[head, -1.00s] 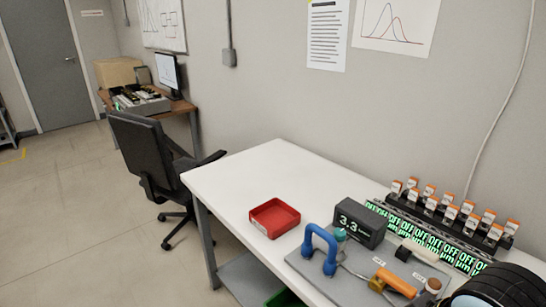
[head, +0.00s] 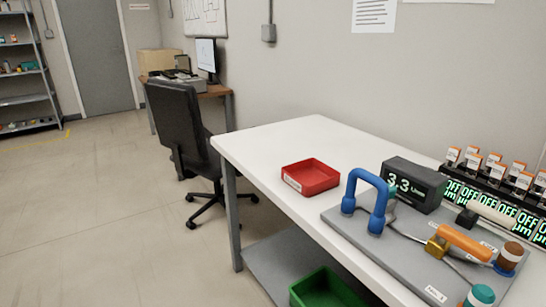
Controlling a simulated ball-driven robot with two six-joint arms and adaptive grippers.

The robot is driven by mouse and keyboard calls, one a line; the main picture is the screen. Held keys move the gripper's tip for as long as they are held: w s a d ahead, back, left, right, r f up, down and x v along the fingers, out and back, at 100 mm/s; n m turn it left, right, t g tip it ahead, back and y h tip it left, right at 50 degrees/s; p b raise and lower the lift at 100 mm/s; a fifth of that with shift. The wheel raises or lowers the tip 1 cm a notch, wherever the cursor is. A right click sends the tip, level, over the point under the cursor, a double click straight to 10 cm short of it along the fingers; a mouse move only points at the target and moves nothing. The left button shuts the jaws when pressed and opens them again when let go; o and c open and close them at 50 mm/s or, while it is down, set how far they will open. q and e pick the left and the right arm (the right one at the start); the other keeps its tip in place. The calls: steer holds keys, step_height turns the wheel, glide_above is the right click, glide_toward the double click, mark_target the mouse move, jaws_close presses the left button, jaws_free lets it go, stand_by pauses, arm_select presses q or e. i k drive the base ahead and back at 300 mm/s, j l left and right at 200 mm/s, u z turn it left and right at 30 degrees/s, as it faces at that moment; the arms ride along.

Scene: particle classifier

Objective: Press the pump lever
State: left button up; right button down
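A grey board (head: 345,217) lies on the white table and carries the apparatus. A blue U-shaped handle (head: 368,180) stands upright at its left side. An orange cylindrical handle (head: 463,242) with a brass-coloured block (head: 437,246) lies near the board's right side. I cannot tell for sure which of these is the pump lever. A dark display (head: 414,185) behind them reads 3.3. Neither of my grippers is in view.
A red tray (head: 311,188) sits on the table (head: 270,150) left of the board. A green bin (head: 325,290) is below the table edge. A black chair (head: 180,125) stands left of the table, with open floor further left.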

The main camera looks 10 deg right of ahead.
mark_target(473, 206)
steer(key=z, duration=1.6)
